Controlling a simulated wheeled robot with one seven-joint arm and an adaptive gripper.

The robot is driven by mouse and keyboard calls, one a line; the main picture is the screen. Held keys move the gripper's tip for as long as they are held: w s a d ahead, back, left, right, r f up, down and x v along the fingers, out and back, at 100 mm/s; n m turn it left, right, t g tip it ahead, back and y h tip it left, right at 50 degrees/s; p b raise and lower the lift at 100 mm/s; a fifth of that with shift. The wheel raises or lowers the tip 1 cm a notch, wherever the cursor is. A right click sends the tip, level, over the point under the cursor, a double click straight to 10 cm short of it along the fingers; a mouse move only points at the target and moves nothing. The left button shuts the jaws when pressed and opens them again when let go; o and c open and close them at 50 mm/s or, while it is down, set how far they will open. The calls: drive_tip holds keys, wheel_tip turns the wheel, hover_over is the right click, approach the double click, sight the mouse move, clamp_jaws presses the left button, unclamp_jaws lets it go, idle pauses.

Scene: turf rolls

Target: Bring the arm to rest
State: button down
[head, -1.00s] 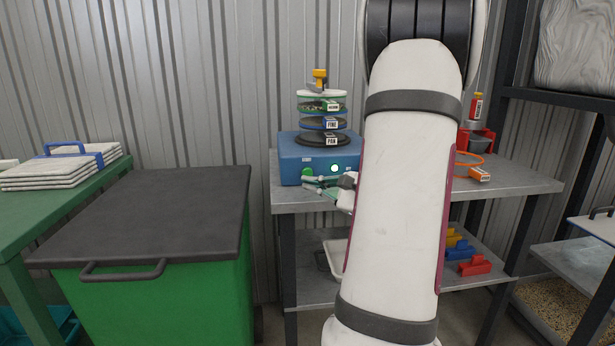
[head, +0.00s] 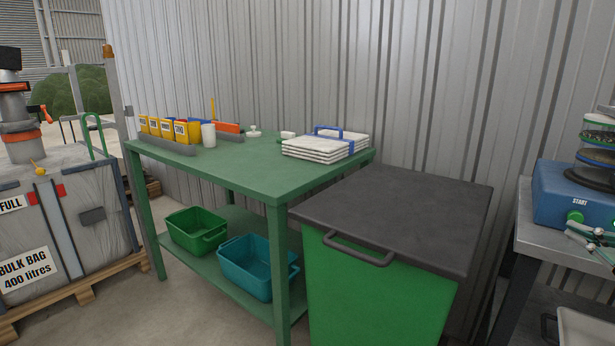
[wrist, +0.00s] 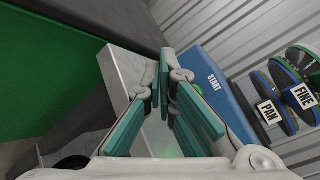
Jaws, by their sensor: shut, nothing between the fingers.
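My gripper (head: 588,240) shows at the right edge of the head view, in front of the blue sieve shaker (head: 560,195) and close to its green START button (head: 575,217). The rest of my arm is out of that view. In the wrist view my gripper (wrist: 168,88) has its teal-padded fingers shut with nothing held between them. The blue shaker housing (wrist: 212,75) with its START label lies just beyond the fingers. I cannot tell whether they touch it.
A green bin with a dark lid (head: 400,215) stands left of the grey bench (head: 560,250). The green table (head: 235,170) holds stacked white trays (head: 318,150) and yellow boxes (head: 185,131). A bulk bag (head: 60,235) stands on a pallet at far left.

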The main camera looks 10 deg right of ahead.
drive_tip(key=w+a+r+n+g+y, duration=0.1)
drive_tip(key=w+a+n+g+y, duration=0.2)
drive_tip(key=a, duration=0.6)
drive_tip(key=w+a+r+n+y, duration=0.2)
drive_tip(key=a+n+y, duration=0.25)
drive_tip(key=a, duration=0.45)
drive_tip(key=s+a+n+g+y, duration=0.3)
drive_tip(key=a+n+g, duration=0.35)
drive_tip(key=a, duration=0.95)
drive_tip(key=s+a+f+n+g+h, duration=0.25)
drive_tip(key=s+a+n+g, duration=0.35)
drive_tip(key=s+a, duration=0.4)
drive_tip(key=s+d+f+n+g+h, duration=0.25)
drive_tip(key=s+n+h, duration=0.2)
drive_tip(key=s, duration=0.45)
wheel_tip(320, 180, up, 27)
drive_tip(key=s+d+n+t+h+p, duration=0.2)
drive_tip(key=t+p, duration=0.3)
drive_tip(key=p, duration=2.1)
drive_tip(key=shift+d, duration=0.25)
